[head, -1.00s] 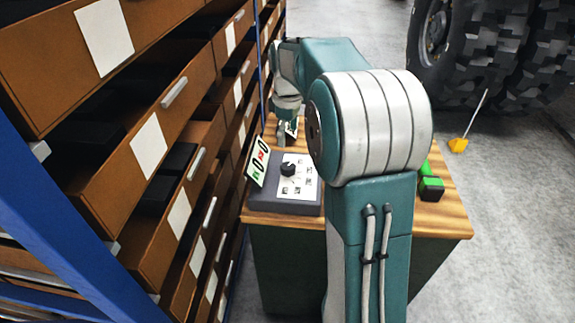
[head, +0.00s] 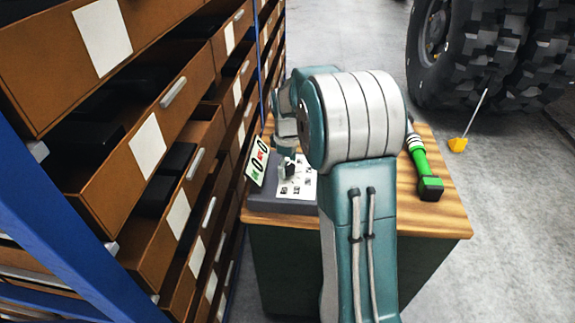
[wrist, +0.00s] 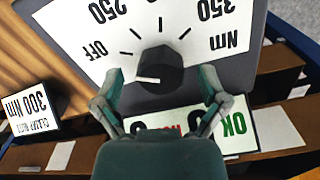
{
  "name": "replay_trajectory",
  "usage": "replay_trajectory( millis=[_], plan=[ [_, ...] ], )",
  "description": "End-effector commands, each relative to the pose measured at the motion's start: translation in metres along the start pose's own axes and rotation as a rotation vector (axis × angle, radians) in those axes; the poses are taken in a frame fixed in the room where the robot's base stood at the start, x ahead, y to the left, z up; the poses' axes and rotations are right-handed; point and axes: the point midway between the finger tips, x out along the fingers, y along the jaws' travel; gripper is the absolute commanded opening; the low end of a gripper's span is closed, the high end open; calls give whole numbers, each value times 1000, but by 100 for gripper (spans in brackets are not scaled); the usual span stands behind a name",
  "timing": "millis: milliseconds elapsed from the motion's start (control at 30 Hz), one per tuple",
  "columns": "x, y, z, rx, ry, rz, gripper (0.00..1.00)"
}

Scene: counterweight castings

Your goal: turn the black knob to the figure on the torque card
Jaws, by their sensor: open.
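The black knob (wrist: 158,68) sits on a white dial plate (wrist: 215,62) marked OFF, 250, 350 and Nm, upside down in the wrist view. Its white mark points left, near the OFF side. My gripper (wrist: 160,85) is open, its fingers on either side of the knob with gaps showing; I cannot tell how far above it they are. The torque card (wrist: 30,108) at the left reads "CLAMP NUTS 300 Nm". In the head view the knob (head: 290,168) is on the grey box (head: 282,205), just below my gripper, which my arm partly hides.
A sign with OK and red lettering (head: 258,163) stands at the box's left edge. A green tool (head: 424,170) lies on the wooden top (head: 445,212) at the right. Open brown drawers (head: 140,150) crowd the left. A large tyre (head: 480,55) stands behind right.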

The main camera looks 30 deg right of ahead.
Motion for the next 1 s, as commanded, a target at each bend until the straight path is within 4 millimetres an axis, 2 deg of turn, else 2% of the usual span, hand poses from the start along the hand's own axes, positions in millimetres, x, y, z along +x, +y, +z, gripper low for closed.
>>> replay_trajectory(
  millis=[33,67,100,167,200,233,667,1000],
  plan=[
    [0,0,0,0,0,0,93],
    [0,0,0,0,0,0,80],
    [0,0,0,0,0,0,62],
    [0,0,0,0,0,0,35],
    [0,0,0,0,0,0,17],
    [0,0,0,0,0,0,11],
    [1,0,0,45,-1,-1,11],
    [2,-1,0,276,-2,-2,11]
  ],
)
